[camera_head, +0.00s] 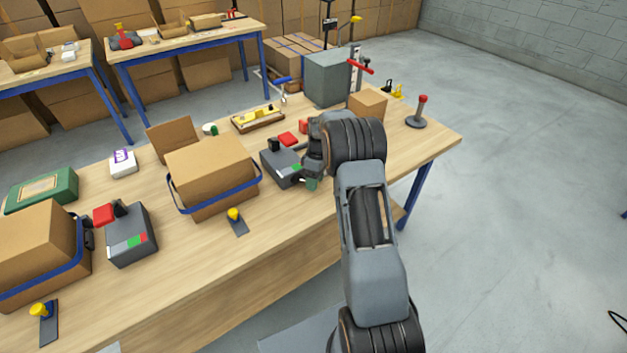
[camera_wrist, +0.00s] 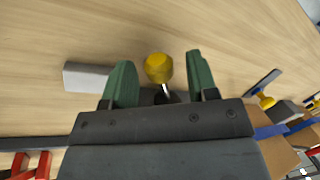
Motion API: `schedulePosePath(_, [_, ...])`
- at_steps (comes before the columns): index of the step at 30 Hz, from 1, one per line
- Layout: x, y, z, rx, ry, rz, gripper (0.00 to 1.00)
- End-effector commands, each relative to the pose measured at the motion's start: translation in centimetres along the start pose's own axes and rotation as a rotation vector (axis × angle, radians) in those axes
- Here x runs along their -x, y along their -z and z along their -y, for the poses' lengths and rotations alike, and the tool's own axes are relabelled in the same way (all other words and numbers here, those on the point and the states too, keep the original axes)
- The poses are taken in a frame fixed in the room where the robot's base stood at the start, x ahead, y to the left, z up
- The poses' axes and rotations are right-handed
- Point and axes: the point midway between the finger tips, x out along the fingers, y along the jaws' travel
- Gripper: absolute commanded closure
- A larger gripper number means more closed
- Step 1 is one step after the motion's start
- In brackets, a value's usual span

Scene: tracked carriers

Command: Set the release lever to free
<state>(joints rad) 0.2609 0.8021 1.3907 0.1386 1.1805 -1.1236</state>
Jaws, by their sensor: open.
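In the wrist view, a lever with a round yellow knob (camera_wrist: 158,68) on a short metal stem stands between the green fingers of my gripper (camera_wrist: 160,60). The fingers are open, with a gap on each side of the knob. The stem's lower end and most of its base are hidden by my gripper. In the head view, my gripper (camera_head: 312,183) is low over the table's front edge, beside a grey control box (camera_head: 283,167). The lever there is hidden behind my gripper and arm. I cannot tell the lever's setting.
Two similar yellow-knobbed levers stand to the left, one by the strapped carton (camera_head: 238,223) and one near the front corner (camera_head: 43,312). Cartons with blue straps (camera_head: 205,170) and another control box (camera_head: 132,240) stand on the table (camera_head: 270,225). A red-knobbed post (camera_head: 421,108) stands far right.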

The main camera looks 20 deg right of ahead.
Motion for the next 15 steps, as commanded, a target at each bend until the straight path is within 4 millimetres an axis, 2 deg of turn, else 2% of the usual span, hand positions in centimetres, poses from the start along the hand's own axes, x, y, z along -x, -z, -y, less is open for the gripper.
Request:
schedulePosePath(4, [0.5,0.0,0.0,0.000,-0.001,-0.001,0.47])
schedulePosePath(7, [1.7,0.0,-0.1,0.000,-0.002,-0.001,0.47])
schedulePosePath(15, [7.3,0.0,-0.1,0.001,-0.004,-0.001,0.47])
